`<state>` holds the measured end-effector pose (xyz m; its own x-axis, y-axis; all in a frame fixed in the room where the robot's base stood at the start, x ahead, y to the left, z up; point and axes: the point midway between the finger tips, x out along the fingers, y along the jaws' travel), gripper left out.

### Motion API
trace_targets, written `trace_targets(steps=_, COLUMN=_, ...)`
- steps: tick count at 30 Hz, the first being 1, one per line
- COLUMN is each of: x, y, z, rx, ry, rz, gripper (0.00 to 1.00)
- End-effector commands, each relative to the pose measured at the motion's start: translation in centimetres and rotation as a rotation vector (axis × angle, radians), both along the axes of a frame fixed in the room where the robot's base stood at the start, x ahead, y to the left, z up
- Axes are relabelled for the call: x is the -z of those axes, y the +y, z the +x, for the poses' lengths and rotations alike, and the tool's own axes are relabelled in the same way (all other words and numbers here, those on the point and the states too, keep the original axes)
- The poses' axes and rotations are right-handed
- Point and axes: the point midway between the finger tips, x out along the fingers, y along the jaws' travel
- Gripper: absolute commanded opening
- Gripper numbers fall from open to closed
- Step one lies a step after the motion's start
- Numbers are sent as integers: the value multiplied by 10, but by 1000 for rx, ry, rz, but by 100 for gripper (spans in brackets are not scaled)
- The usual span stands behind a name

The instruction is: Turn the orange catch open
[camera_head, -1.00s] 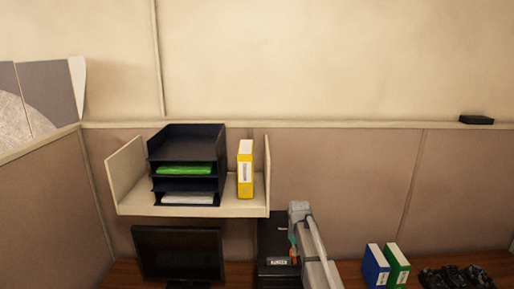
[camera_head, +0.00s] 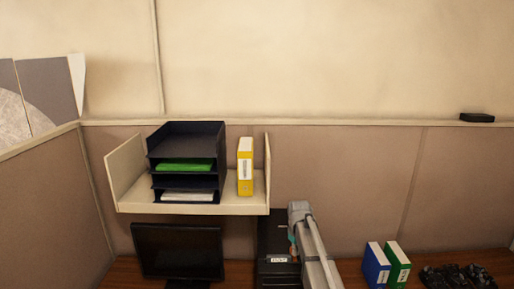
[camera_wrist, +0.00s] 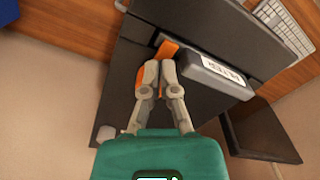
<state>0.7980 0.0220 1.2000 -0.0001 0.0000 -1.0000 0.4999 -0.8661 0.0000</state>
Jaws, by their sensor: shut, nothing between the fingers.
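The orange catch (camera_wrist: 168,48) shows in the wrist view on the dark face of a black machine (camera_wrist: 190,25), just past my fingertips. More orange (camera_wrist: 139,82) shows along the left of my fingers; whether it is the same piece is hidden by them. My gripper (camera_wrist: 160,70) is shut and empty, its fingertips at or very near the catch; I cannot tell whether they touch. A grey part with a white label (camera_wrist: 222,75) sits right beside the catch. In the head view, my arm covers the right side of the black machine (camera_head: 272,232).
A monitor (camera_head: 178,250) stands left of the machine, under a shelf (camera_head: 230,207) with black trays (camera_head: 187,145) and a yellow binder (camera_head: 245,167). Blue (camera_head: 376,267) and green (camera_head: 397,263) binders stand to the right. A keyboard (camera_wrist: 285,25) shows in the wrist view.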

Motion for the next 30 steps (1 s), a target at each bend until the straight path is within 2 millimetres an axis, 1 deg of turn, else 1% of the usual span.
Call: trace_targets(steps=30, x=0, y=0, z=8, rx=-1, ry=-4, rz=1, gripper=0)
